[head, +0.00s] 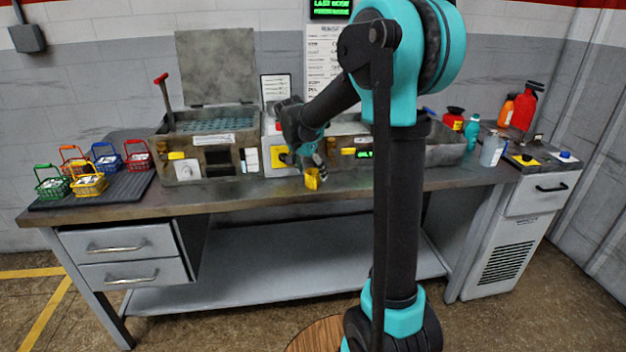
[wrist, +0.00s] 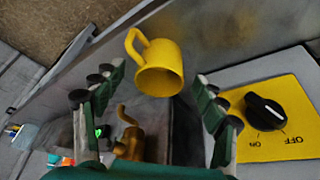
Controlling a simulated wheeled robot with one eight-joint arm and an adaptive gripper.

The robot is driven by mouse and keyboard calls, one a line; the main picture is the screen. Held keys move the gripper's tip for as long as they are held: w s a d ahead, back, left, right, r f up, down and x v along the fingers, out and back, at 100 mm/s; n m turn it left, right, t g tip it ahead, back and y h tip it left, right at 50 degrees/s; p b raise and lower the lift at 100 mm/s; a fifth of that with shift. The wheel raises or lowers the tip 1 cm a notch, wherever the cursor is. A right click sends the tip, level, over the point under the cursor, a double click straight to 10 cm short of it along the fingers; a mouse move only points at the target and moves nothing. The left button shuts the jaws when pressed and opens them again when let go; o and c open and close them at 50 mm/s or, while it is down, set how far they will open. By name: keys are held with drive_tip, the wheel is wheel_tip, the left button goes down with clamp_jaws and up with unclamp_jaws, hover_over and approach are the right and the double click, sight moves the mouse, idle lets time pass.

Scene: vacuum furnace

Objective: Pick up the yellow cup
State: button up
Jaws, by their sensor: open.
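The yellow cup (head: 312,179) is at the front edge of the workbench, just below my gripper (head: 304,160) in the head view. In the wrist view the yellow cup (wrist: 162,72) shows its round rim towards the camera, with its handle at the upper left. My gripper (wrist: 155,88) is open, with one green-and-black finger on each side of the cup. The fingers look apart from the cup. The wrist view does not clearly show how deep the cup is between them.
A yellow ON/OFF panel with a black knob (wrist: 265,110) is close to the right finger. A brownish-gold fitting (wrist: 128,142) is between the finger bases. Several coloured baskets (head: 88,186) stand on a black mat at left. Bottles (head: 491,150) stand at right.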

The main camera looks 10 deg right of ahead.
drive_tip(key=shift+x, duration=1.3)
drive_tip(key=shift+c, duration=0.6)
drive_tip(key=c, duration=1.1)
drive_tip(key=shift+c, duration=0.2)
